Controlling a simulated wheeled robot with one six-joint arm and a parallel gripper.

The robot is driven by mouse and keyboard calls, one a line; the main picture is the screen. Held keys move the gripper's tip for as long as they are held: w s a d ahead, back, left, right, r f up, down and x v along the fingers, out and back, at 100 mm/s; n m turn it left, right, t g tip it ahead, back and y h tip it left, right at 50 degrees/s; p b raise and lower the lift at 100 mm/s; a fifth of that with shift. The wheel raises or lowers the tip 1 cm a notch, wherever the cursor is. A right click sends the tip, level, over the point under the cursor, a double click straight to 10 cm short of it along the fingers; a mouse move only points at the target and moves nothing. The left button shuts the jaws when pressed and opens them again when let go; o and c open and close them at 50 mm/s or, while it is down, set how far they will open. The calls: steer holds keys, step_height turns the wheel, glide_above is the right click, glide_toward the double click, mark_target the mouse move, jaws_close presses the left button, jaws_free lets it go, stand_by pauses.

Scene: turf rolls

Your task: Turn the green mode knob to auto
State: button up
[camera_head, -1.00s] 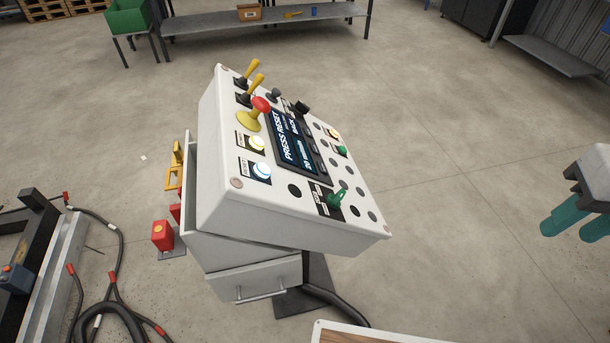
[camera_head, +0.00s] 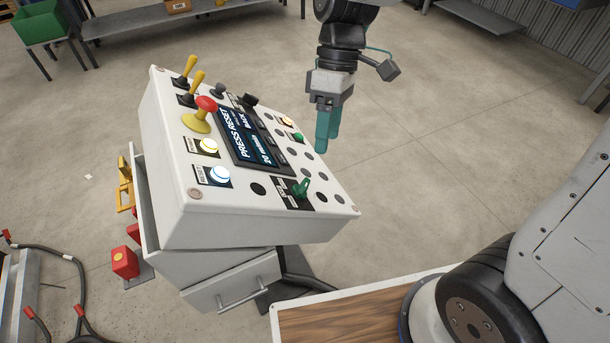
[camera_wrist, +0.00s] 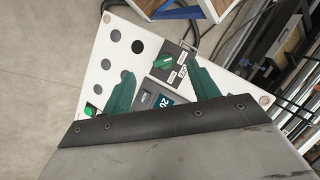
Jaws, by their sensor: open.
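The green mode knob (camera_head: 302,188) sits on a black plate with small pale labels, at the near right of the sloping white control panel (camera_head: 325,212). Its handle points toward the upper right in the head view; the labels are too small to read surely. The knob also shows in the wrist view (camera_wrist: 163,61), between the finger outlines. My gripper (camera_head: 326,145) is open and empty, its teal fingers pointing down. In the head view it hangs beyond the knob, toward the panel's right edge, apart from it. Both fingers show in the wrist view (camera_wrist: 160,67).
The panel also carries a red mushroom button (camera_head: 206,103), yellow levers (camera_head: 194,73), a lit white button (camera_head: 219,174) and a screen (camera_head: 245,135). A small green control (camera_head: 298,136) lies near my fingers. Open floor (camera_head: 430,150) lies right of the panel.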

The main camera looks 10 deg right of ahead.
mark_target(305, 180)
steer(key=a+f, duration=0.1)
steer(key=f, duration=0.2)
steer(key=s+a+f+n, duration=0.1)
steer(key=a+f, duration=0.1)
steer(key=f, duration=0.1)
steer(key=a+f+n+g, duration=0.1)
steer(key=f, duration=0.3)
steer(key=shift+s+a+f, duration=0.1)
steer(key=shift+s+a, duration=0.15)
steer(key=shift+s, duration=0.15)
steer(key=c, duration=1)
